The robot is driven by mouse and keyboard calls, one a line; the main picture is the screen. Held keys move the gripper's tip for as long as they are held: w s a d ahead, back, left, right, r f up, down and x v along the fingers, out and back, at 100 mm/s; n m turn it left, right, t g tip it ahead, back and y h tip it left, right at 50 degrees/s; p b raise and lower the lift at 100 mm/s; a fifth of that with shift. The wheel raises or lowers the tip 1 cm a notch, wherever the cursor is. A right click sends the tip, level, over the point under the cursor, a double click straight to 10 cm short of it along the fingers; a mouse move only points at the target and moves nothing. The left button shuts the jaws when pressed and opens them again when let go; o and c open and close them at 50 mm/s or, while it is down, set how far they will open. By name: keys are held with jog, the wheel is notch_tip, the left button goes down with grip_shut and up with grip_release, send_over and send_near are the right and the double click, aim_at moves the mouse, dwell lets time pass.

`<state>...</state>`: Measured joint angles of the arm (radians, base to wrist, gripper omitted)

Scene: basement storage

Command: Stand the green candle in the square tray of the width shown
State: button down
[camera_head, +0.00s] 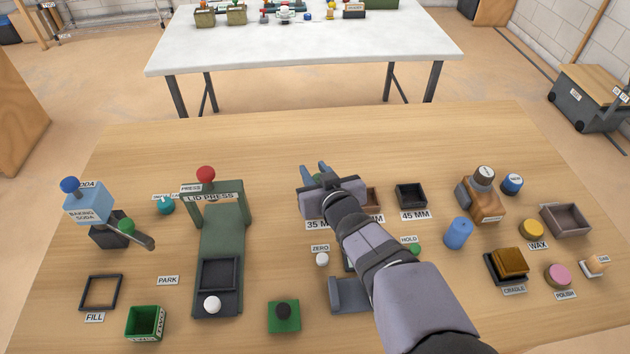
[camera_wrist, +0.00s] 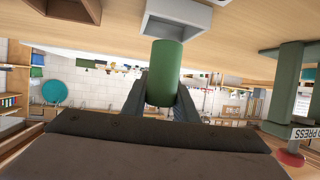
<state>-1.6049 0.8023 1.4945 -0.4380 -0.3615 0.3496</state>
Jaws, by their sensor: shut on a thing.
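The green candle (camera_wrist: 165,75) shows in the wrist view, upright between the two fingers of my gripper (camera_wrist: 161,92), which is shut on it. In the head view, my gripper (camera_head: 316,168) is over the spot marked 35 MM and hides the candle. A light grey square tray (camera_wrist: 172,25) is at the candle's far end in the wrist view; I cannot tell whether they touch. A brown tray (camera_head: 373,197) is partly hidden beside my arm, and it also shows in the wrist view (camera_wrist: 72,10). A dark 45 MM tray (camera_head: 411,196) stands right of it.
A measuring device (camera_head: 347,294) with ZERO and HOLD buttons is mostly under my arm, its reading hidden. The green lid press (camera_head: 222,235) stands to the left. A blue cylinder (camera_head: 458,233) and wax items stand to the right. The table's back strip is clear.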

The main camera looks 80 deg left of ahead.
jog(key=shift+f, duration=1.6)
jog(key=shift+f, duration=0.15)
jog(key=c, duration=1.4)
grip_release()
jog(key=shift+d+r, duration=0.1)
jog(key=shift+r, duration=0.1)
jog(key=b+v, duration=0.1)
jog(key=v, duration=1)
jog(key=shift+w+d+r, duration=0.15)
jog(key=shift+d+r, duration=0.05)
jog(key=shift+d, duration=0.15)
